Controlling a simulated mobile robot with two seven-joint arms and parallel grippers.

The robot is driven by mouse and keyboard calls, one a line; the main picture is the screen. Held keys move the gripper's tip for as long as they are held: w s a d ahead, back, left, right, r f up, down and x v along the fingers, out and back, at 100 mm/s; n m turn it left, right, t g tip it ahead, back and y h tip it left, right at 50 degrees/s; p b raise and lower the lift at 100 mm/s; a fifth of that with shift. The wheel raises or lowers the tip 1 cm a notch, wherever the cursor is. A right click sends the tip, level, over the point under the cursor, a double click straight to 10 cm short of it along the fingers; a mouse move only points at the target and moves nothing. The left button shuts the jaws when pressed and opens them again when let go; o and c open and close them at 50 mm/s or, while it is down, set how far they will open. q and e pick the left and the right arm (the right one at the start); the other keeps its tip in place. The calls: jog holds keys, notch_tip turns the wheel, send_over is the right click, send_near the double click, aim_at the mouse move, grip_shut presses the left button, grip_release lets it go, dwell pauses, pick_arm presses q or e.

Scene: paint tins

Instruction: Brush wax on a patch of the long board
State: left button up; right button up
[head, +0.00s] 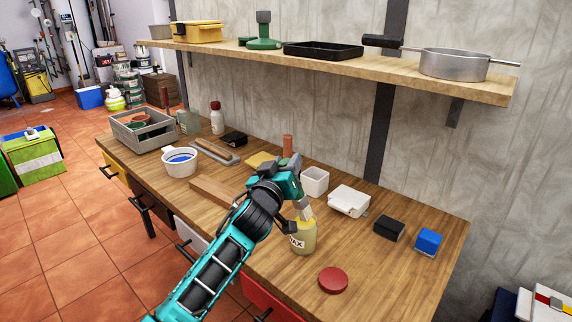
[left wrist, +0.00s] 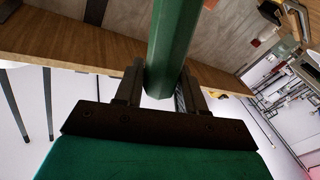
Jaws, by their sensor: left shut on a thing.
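The long board (head: 211,192) lies flat on the bench, its right end hidden behind my left arm. A yellowish jar marked WAX (head: 303,240) stands open near the front edge. My left gripper (head: 298,207) is above the jar, shut on a brush. The brush's pale lower end (head: 306,209) points down at the jar's mouth; I cannot tell how deep it reaches. In the left wrist view the brush's green handle (left wrist: 173,45) sits between the fingers (left wrist: 158,88). My right gripper is not in view.
A red lid (head: 333,280) lies right of the jar. A white box (head: 348,201), black block (head: 389,228) and blue block (head: 428,242) stand further right. A white pot (head: 180,161) and grey crate (head: 143,130) are at left. A loaded shelf (head: 400,70) hangs above.

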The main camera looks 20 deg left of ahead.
pick_arm(q)
jog(key=shift+f+b, duration=0.45)
jog(key=shift+f, duration=0.15)
dwell(1.0)
notch_tip(320, 180, up, 2)
jog(key=shift+r+p, duration=0.15)
jog(key=shift+p, duration=0.9)
jog(key=shift+r+p, duration=0.3)
jog(key=shift+r, duration=0.05)
jog(key=shift+r+p, duration=0.65)
jog(key=shift+r, duration=0.05)
jog(key=shift+r+p, duration=1.35)
jog(key=shift+r, duration=0.1)
jog(key=shift+s+f, duration=0.1)
jog(key=shift+f, duration=0.05)
